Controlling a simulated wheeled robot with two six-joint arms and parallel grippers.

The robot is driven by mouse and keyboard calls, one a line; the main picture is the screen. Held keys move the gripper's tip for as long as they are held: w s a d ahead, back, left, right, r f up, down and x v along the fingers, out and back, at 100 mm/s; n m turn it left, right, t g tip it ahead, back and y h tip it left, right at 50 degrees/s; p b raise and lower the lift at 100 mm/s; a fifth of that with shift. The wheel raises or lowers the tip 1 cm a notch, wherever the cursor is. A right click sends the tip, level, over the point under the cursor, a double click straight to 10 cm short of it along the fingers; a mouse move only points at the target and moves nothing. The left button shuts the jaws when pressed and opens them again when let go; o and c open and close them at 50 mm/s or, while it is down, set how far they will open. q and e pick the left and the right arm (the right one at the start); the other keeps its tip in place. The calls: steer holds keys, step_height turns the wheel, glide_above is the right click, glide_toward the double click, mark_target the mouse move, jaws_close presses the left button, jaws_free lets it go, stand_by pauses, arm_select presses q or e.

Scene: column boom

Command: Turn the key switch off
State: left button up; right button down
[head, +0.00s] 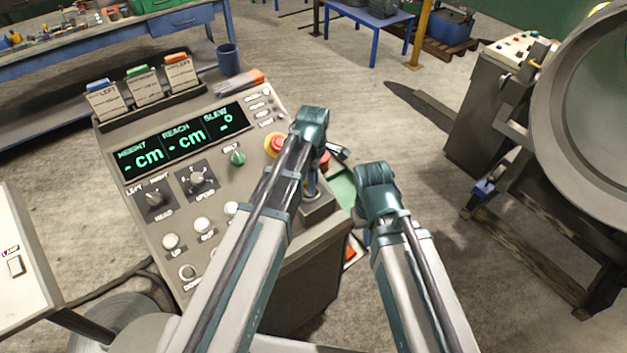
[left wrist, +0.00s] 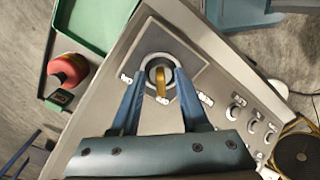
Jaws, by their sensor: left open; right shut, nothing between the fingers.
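The key switch (left wrist: 148,62) is a round collar on a grey plate with small labels around it. A yellow key (left wrist: 161,86) stands in it, its bow near the lower side of the collar in the left wrist view. My left gripper (left wrist: 159,76) is open, with its blue fingers on either side of the key; I cannot tell whether they touch it. In the head view my left gripper (head: 312,182) points down over the console's right corner, and its arm hides the key. My right gripper (head: 362,218) hangs shut and empty beyond the console's right edge.
The console (head: 130,190) carries displays, knobs and buttons. A red emergency button (head: 276,144) sits close to my left arm. A large drum machine (head: 590,120) stands at right.

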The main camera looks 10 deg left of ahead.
arm_select(q)
step_height(320, 180, up, 12)
steer(key=p, duration=1.1)
steer(key=shift+r, duration=0.15)
steer(key=s+d+f+m+b, duration=0.2)
steer(key=s+f+m+b, duration=0.5)
steer(key=m, duration=0.3)
steer(key=s+d+f+m+y+b, duration=0.1)
steer(key=s+d+f+m+b, duration=0.1)
steer(key=s+f+m+b, duration=0.5)
steer(key=s+m, duration=0.2)
steer(key=m, duration=0.2)
steer(key=shift+d+f, duration=0.15)
steer(key=shift+d, duration=0.15)
